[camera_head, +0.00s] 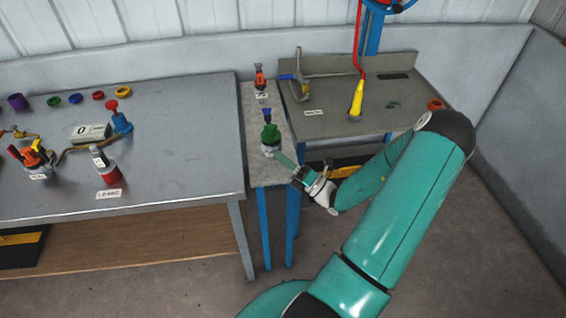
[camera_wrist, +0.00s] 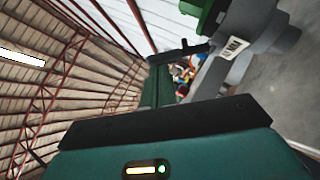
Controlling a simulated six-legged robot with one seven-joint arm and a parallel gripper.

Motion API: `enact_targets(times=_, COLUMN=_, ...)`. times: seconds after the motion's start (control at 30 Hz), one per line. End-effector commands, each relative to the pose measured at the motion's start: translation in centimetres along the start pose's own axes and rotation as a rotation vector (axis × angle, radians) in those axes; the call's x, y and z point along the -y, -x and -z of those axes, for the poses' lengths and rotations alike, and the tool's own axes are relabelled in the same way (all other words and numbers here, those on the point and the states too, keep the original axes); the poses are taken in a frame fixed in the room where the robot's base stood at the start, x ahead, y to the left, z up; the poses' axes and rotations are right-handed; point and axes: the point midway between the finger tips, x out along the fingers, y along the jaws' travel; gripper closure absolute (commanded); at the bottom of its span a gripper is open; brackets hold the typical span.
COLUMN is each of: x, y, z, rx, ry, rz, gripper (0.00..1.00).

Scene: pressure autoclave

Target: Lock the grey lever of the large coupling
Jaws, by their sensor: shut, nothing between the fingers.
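My gripper (camera_head: 280,156) is shut and empty, its tip close to the grey base of a green-topped fitting (camera_head: 270,133) on the narrow bench. I cannot tell whether they touch. In the wrist view, my gripper's fingers (camera_wrist: 181,50) point away beside a large grey body (camera_wrist: 236,62) with a white label; a green part (camera_wrist: 196,8) shows above it. A grey coupling-like piece with an upright bar (camera_head: 299,78) and a blue part stands on the right bench. I cannot tell for certain which part is the grey lever.
The narrow bench (camera_head: 255,104) also carries an orange-topped fitting (camera_head: 260,78). A yellow nozzle on a red pipe (camera_head: 357,98) stands on the right bench (camera_head: 345,130). The left table (camera_head: 180,165) holds several fittings and coloured rings. My arm crosses the open floor at right.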

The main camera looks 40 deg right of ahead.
Motion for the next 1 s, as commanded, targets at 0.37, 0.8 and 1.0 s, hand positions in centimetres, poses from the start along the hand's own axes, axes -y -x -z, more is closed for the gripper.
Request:
enact_targets(times=0.37, x=-1.0, y=-2.0, z=-1.9, rx=-0.004, ry=-0.234, rz=0.241, gripper=1.00)
enact_targets(times=0.8, x=-0.8, y=-3.6, z=-3.6, rx=0.000, ry=-0.331, rz=0.330, gripper=1.00)
enact_targets(times=1.0, x=-0.8, y=-3.9, z=-3.9, rx=0.000, ry=-0.330, rz=0.330, gripper=1.00)
